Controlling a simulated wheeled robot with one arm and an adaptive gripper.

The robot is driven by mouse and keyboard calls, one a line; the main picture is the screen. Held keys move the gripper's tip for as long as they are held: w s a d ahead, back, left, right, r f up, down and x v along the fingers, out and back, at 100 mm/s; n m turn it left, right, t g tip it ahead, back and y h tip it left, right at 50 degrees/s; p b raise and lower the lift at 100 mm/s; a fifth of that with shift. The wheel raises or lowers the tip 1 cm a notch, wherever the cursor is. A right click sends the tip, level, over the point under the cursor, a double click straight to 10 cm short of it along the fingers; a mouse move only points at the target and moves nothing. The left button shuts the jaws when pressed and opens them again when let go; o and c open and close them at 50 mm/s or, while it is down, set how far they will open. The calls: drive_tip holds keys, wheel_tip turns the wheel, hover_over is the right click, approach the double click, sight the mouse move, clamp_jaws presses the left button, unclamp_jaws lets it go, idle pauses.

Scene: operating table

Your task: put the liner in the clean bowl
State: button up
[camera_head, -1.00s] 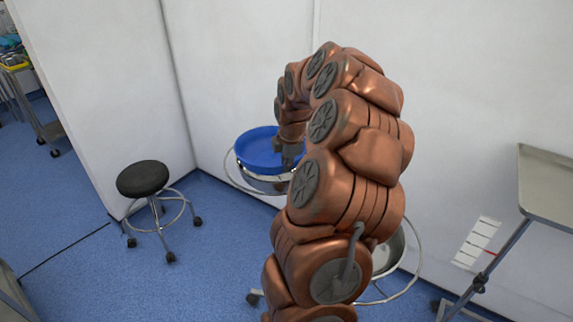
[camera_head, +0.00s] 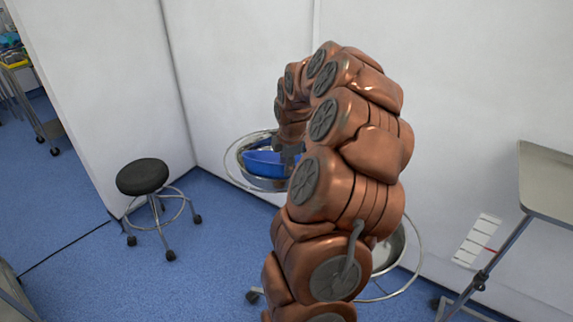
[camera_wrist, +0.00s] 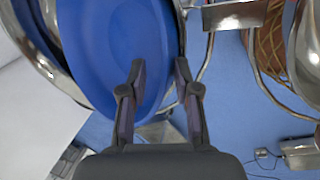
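The blue liner (camera_head: 262,165) sits low in the left steel bowl (camera_head: 244,147), with the bowl's rim showing above its far side. The liner looks tilted. In the wrist view the liner (camera_wrist: 110,50) fills the left middle, with the shiny bowl wall (camera_wrist: 45,75) beyond its left edge. My gripper (camera_head: 290,152) is at the liner's right side. In the wrist view my gripper (camera_wrist: 160,68) has its two fingers apart, with the liner's edge between or just beyond them. Nothing shows clamped. My arm hides part of the bowl's right side.
A second steel bowl (camera_head: 389,250) stands in a ring stand, partly behind my arm. A black stool (camera_head: 143,177) is at the left. A grey tray table (camera_head: 548,185) is at the right. White walls close off the back. Blue floor is clear between stool and bowls.

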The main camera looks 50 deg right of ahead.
drive_tip(key=shift+r+p, duration=0.3)
drive_tip(key=shift+r, duration=0.25)
drive_tip(key=b+v, duration=0.1)
drive_tip(key=v, duration=1.1)
